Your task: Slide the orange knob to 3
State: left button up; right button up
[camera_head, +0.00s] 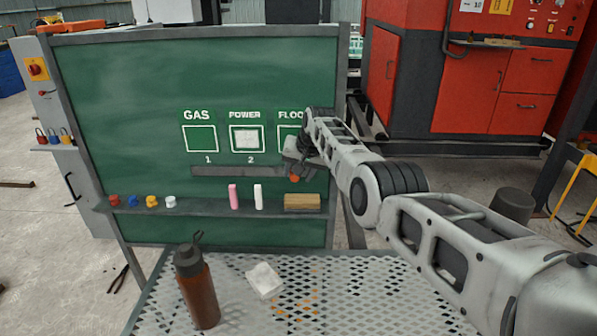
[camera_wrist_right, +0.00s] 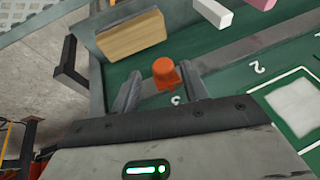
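The orange knob (camera_head: 293,178) is at the right end of the visible grey slide track (camera_head: 235,171) on the green board (camera_head: 120,95). In the right wrist view the knob (camera_wrist_right: 163,69) is close to the printed 3 (camera_wrist_right: 175,100); the printed 2 (camera_wrist_right: 258,67) is further right. My right gripper (camera_head: 297,164) is at the board and hides the 3 in the head view. In the right wrist view its fingers (camera_wrist_right: 160,80) are apart, one on each side of the knob, with visible gaps. My left gripper is out of view.
The board's ledge holds a wooden block (camera_head: 302,202), a pink stick (camera_head: 234,196), a white stick (camera_head: 258,197) and several coloured magnets (camera_head: 152,201). A brown bottle (camera_head: 196,288) and a white cloth (camera_head: 264,280) are on the perforated table (camera_head: 360,290).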

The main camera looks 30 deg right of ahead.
jog(key=shift+s+r+p, duration=0.15)
jog(key=shift+r+p, duration=0.4)
jog(key=shift+p, duration=0.05)
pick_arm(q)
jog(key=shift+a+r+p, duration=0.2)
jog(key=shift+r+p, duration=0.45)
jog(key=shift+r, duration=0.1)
pick_arm(e)
jog(key=v, duration=1.4)
jog(key=shift+s+r, duration=0.3)
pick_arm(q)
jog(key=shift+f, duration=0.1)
